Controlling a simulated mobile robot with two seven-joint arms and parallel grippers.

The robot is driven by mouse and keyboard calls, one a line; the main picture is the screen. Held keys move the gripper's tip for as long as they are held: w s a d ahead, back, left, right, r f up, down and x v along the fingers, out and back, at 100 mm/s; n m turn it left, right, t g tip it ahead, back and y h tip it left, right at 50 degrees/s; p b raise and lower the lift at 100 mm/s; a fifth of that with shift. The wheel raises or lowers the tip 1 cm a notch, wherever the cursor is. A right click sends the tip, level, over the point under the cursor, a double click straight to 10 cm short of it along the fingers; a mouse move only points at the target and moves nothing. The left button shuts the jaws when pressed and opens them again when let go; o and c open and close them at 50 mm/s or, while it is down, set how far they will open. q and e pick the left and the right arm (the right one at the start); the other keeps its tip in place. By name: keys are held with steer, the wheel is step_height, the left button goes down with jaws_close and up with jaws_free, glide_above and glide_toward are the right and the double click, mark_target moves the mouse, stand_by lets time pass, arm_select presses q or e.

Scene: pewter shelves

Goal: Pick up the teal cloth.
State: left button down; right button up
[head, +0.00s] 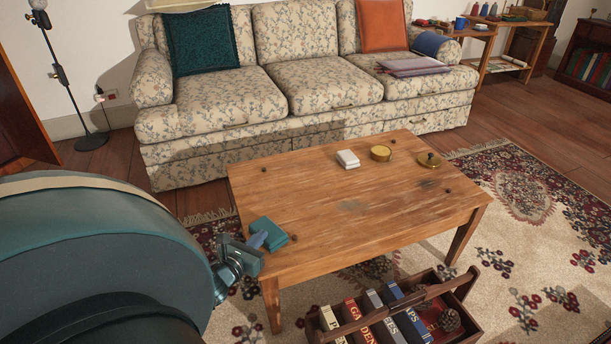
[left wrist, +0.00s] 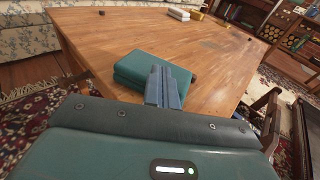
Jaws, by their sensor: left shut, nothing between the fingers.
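The teal cloth (head: 272,228) lies folded in a flat block on the near left corner of the wooden coffee table (head: 340,205). In the left wrist view the cloth (left wrist: 130,68) shows behind and to both sides of the fingers. My left gripper (head: 258,240) is at the cloth, its blue-grey fingers together and empty. In the left wrist view the gripper (left wrist: 166,72) overlaps the cloth's middle and hides part of it; whether it touches, I cannot tell. My right gripper is not in view.
A wooden crate of books (head: 465,290) sits on the rug before the table. A floral sofa (head: 305,85) stands behind. The table's middle is clear.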

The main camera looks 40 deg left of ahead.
arm_select(q)
steer(key=s+d+f, duration=0.1)
steer(key=s+d, duration=0.1)
steer(key=s, duration=0.4)
steer(key=shift+s, duration=0.35)
steer(key=shift+w+r+p, duration=0.1)
steer(key=shift+r+p, duration=0.5)
steer(key=shift+r, duration=0.2)
